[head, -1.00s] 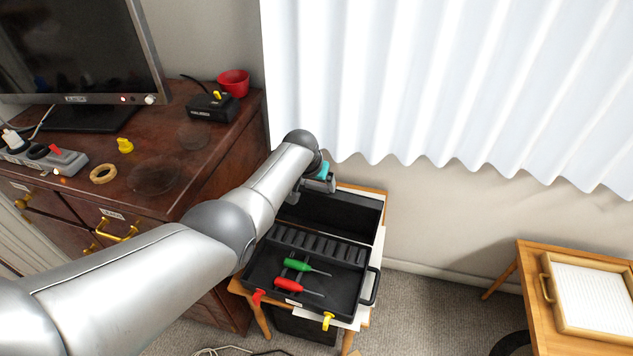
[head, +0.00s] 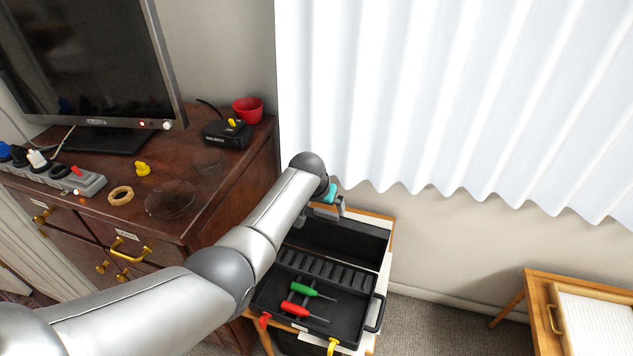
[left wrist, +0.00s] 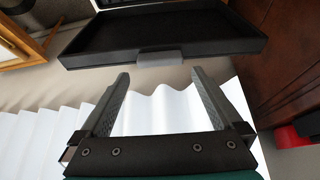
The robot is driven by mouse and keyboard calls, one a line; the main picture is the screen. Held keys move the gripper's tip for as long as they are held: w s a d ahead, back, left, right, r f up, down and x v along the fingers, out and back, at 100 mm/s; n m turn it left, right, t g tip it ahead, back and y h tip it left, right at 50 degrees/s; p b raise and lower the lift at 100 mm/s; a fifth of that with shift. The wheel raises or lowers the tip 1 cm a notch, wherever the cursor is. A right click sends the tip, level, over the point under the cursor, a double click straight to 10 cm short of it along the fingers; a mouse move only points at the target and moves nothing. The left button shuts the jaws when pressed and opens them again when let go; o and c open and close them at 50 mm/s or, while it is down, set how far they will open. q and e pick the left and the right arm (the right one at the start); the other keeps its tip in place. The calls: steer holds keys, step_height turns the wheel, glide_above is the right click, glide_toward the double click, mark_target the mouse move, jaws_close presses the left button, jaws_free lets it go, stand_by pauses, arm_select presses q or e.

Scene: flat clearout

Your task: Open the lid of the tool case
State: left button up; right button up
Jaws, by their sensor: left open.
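The black tool case (head: 262,300) stands on a small wooden table with its lid (head: 345,237) swung up at the back. A green screwdriver (head: 304,289) and a red screwdriver (head: 298,310) lie in its tray, beside a row of dark slots. My left gripper (head: 338,208) is at the top of the raised lid, and the arm hides part of the case. In the left wrist view the open, empty fingers (left wrist: 160,95) point toward the lid (left wrist: 160,35), with a grey tab (left wrist: 160,59) on its edge just beyond the fingertips. My right gripper is not in view.
A dark wooden dresser (head: 225,185) stands left of the case, holding a monitor (head: 90,70), a red bowl (head: 248,110) and a power strip (head: 75,180). A white curtain (head: 450,90) hangs behind. Another wooden table (head: 540,290) is at the right, with carpet between.

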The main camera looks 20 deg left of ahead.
arm_select(q)
steer(key=p+v, duration=0.3)
steer(key=v, duration=0.8)
steer(key=shift+r, duration=0.15)
steer(key=s+a+f+g+b, duration=0.1)
steer(key=s+f+b, duration=0.2)
steer(key=s+f, duration=0.55)
steer(key=s+f+b, duration=0.2)
steer(key=s+f, duration=0.1)
steer(key=f, duration=1.1)
steer(key=s+a+f+g+b, duration=0.1)
steer(key=s+f+b, duration=0.3)
steer(key=f, duration=0.8)
steer(key=s+f+b, duration=0.2)
steer(key=s+f, duration=0.5)
steer(key=s, duration=0.4)
steer(key=s+a+f+g+b, duration=0.1)
steer(key=s+f+b, duration=0.1)
steer(key=s+f, duration=0.5)
steer(key=s+a+f+m+g+b, duration=0.1)
steer(key=s+f+b, duration=0.2)
steer(key=s+f, duration=0.4)
steer(key=s, duration=0.9)
steer(key=shift+s+a+y, duration=0.2)
steer(key=shift+s+y, duration=0.1)
steer(key=shift+s, duration=0.1)
